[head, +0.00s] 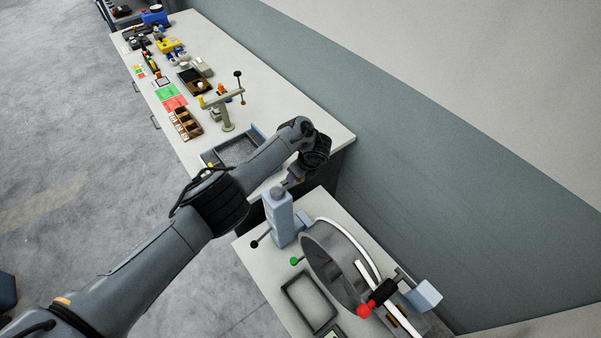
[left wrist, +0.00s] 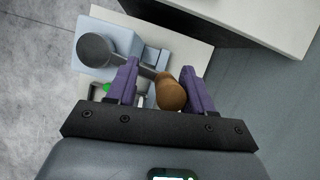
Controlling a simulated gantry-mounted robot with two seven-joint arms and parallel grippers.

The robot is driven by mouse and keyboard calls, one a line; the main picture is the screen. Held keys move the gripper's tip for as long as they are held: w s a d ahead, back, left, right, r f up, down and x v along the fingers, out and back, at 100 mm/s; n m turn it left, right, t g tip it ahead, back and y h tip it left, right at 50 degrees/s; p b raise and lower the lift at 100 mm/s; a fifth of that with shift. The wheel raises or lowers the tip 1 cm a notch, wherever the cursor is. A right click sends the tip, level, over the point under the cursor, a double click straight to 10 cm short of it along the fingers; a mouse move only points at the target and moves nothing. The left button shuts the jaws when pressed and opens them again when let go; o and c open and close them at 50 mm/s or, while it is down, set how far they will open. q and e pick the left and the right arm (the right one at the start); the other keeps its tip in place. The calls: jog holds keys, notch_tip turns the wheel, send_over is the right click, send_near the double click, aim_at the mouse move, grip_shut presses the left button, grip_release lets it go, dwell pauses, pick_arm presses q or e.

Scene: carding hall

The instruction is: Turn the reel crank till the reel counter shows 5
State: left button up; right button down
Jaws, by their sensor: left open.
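A crank on a light-blue block (head: 280,217) shows a dark round hub (left wrist: 95,50) and a brown knob (left wrist: 170,92) in the left wrist view. My left gripper (left wrist: 160,72) is open, its purple fingers on either side of the brown knob; I cannot tell whether they touch it. In the head view my left gripper (head: 292,179) is just above the top of the block, and the knob is mostly hidden there. I cannot make out a reel counter or its number. My right gripper is not in view.
A grey drum machine (head: 335,262) with a red-tipped black handle (head: 376,298) stands beside the block. A dark open frame (head: 309,301) lies in front of it. A long white bench (head: 268,92) behind holds a post with arms (head: 226,108), trays and small items.

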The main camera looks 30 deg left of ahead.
pick_arm(q)
jog(key=shift+d, duration=0.25)
jog(key=shift+d+r, duration=0.1)
jog(key=shift+r, duration=0.1)
jog(key=p+v, duration=0.2)
jog(key=v, duration=0.8)
jog(key=shift+s+r, duration=0.1)
jog(key=shift+r, duration=0.05)
